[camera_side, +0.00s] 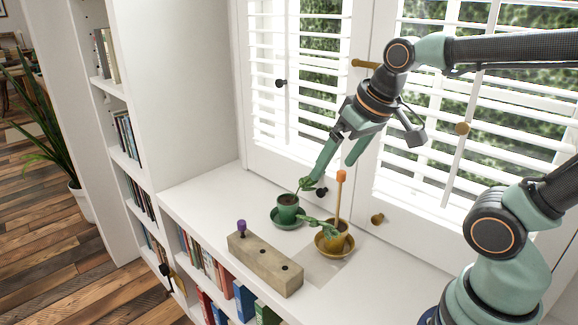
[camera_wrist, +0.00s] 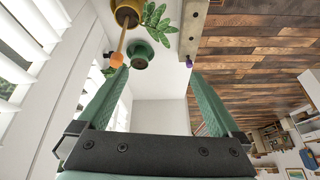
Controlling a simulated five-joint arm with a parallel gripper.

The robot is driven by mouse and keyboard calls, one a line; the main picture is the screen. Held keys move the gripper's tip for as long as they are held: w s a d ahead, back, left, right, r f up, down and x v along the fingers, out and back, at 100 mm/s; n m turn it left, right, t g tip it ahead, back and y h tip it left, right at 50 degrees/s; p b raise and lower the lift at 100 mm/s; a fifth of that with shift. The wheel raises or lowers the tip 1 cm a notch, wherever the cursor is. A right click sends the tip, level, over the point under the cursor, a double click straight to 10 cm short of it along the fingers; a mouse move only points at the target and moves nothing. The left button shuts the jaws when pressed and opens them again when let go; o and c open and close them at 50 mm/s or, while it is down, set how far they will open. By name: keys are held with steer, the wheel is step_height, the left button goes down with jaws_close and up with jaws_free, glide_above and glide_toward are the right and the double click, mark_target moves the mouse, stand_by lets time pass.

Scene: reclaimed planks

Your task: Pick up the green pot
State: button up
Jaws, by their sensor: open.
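The green pot (camera_side: 287,209) stands upright on a green saucer (camera_side: 276,221) on the white shelf top, with dark soil and a small green plant in it. It also shows in the wrist view (camera_wrist: 139,51), near the top, beyond the left fingertip. My gripper (camera_side: 338,172) is open and empty, above and slightly right of the green pot, apart from it. In the wrist view my gripper (camera_wrist: 158,75) has its two green fingers spread wide. One fingertip is close to the plant's leaves in the side view; I cannot tell if they touch.
A yellow pot (camera_side: 332,240) with a leafy plant and an orange-tipped stick (camera_side: 339,195) stands close by to the right. A wooden block (camera_side: 264,264) with a purple-topped peg (camera_side: 241,227) lies in front. Shuttered windows (camera_side: 310,70) rise behind. The white surface is clear on the left.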

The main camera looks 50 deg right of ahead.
steer(key=w+d+m+g, duration=0.1)
steer(key=w+d+m, duration=0.1)
steer(key=w+m, duration=0.3)
steer(key=m+g, duration=0.4)
steer(key=m, duration=0.7)
glide_above(288, 201)
step_height(288, 201, down, 11)
step_height(288, 201, down, 6)
steer(key=shift+s+f, duration=0.1)
steer(key=shift+s, duration=0.05)
steer(key=shift+s+a+f, duration=0.1)
steer(key=shift+a+f, duration=0.05)
steer(key=shift+f, duration=1.2)
steer(key=shift+a+f, duration=0.15)
steer(key=shift+f, duration=1.2)
steer(key=shift+r, duration=0.1)
jaws_close()
